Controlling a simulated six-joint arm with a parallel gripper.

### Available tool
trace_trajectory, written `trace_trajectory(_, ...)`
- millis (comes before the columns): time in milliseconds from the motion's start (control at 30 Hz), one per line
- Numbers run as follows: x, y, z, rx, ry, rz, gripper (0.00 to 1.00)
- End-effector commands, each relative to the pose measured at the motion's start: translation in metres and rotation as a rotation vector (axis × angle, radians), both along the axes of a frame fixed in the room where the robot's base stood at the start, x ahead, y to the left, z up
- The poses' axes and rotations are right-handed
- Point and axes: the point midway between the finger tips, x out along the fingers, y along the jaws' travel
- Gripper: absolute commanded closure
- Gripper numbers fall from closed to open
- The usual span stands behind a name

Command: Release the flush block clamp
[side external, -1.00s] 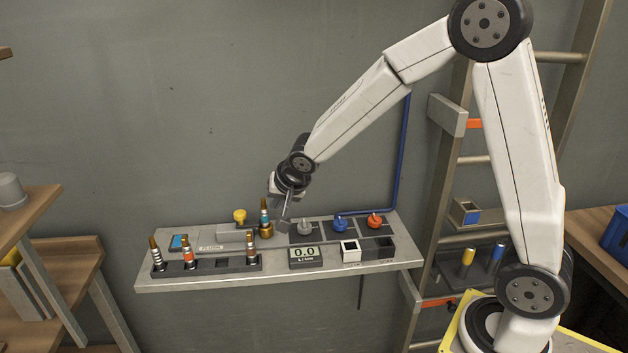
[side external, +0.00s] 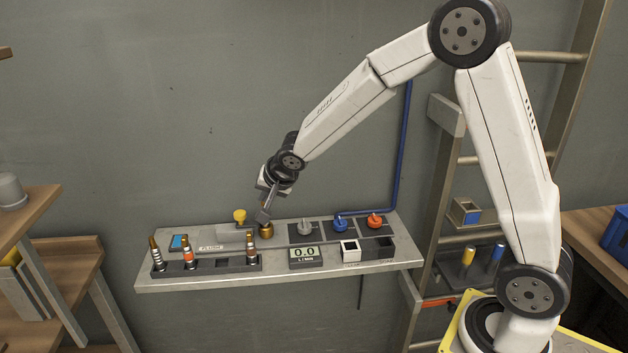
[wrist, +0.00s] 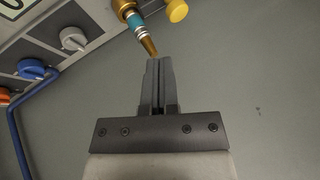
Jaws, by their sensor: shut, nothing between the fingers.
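The grey flush block (side external: 232,235) sits at the back of the shelf, with a FLUSH label in front. A yellow knob (side external: 240,215) stands up at its back; whether it is the clamp's handle, and how the clamp stands, I cannot tell. A brass collar (side external: 266,231) is at the block's right end. In the wrist view, a nozzle with a teal band (wrist: 136,22) stands in the collar, its brass tip near my fingertips. My gripper (side external: 264,216) is shut and empty, above the collar, and hides the nozzle in the side view. The yellow knob also shows in the wrist view (wrist: 177,10).
A rack (side external: 213,265) with several nozzles stands at the front left. A blue pipe (side external: 400,150) runs up the wall.

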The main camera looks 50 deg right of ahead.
Motion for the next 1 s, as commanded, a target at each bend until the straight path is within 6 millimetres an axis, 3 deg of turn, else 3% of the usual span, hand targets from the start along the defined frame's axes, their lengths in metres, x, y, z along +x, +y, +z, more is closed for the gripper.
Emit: trace_trajectory(1000,0.054,-0.008,-0.073,0.001,0.001,0.001,1.00)
